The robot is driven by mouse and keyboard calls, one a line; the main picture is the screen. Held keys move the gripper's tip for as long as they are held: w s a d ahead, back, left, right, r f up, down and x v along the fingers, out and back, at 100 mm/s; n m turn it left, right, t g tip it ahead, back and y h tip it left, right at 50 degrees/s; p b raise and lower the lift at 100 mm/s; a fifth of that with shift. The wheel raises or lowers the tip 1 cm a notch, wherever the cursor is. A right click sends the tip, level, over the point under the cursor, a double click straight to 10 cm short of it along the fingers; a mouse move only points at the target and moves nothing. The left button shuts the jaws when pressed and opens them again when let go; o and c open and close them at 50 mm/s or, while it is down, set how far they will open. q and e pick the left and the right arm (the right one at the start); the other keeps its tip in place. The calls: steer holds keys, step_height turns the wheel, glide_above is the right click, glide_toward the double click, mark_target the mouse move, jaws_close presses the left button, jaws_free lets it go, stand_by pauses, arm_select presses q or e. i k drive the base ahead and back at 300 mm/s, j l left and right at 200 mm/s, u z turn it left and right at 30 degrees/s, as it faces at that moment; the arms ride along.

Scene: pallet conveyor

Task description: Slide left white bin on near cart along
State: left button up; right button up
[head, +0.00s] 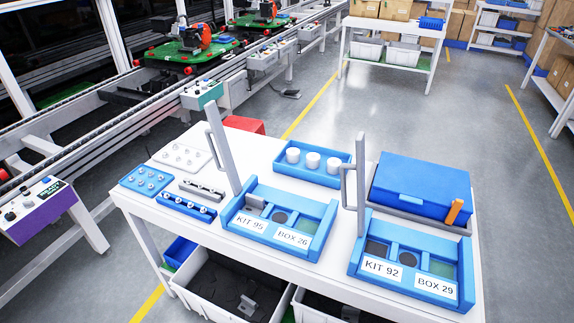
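The near cart (262,150) has a white top. On its lower shelf, the left white bin (191,292) holds dark material and a small grey part. A second white bin (305,312) sits to its right, mostly hidden under the cart top and cut off by the bottom picture edge. The left bin's far side is partly hidden by the cart top. Neither of my grippers shows in the head view, and nothing is seen touching the bins.
Blue kit trays (268,243) with upright grey handled pieces stand on the cart, with a closed blue case (420,185). A conveyor (110,125) runs along the left. A purple control box (42,215) stands left of the cart. Open floor (430,115) lies behind.

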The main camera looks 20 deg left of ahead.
mark_target(212, 283)
steer(key=u, duration=1)
steer(key=k+j+z, duration=0.15)
steer(key=j+z, duration=0.2)
steer(key=k+j+z, duration=0.35)
steer(key=j, duration=0.2)
steer(key=k+j+z, duration=0.15)
steer(key=j+z, duration=0.2)
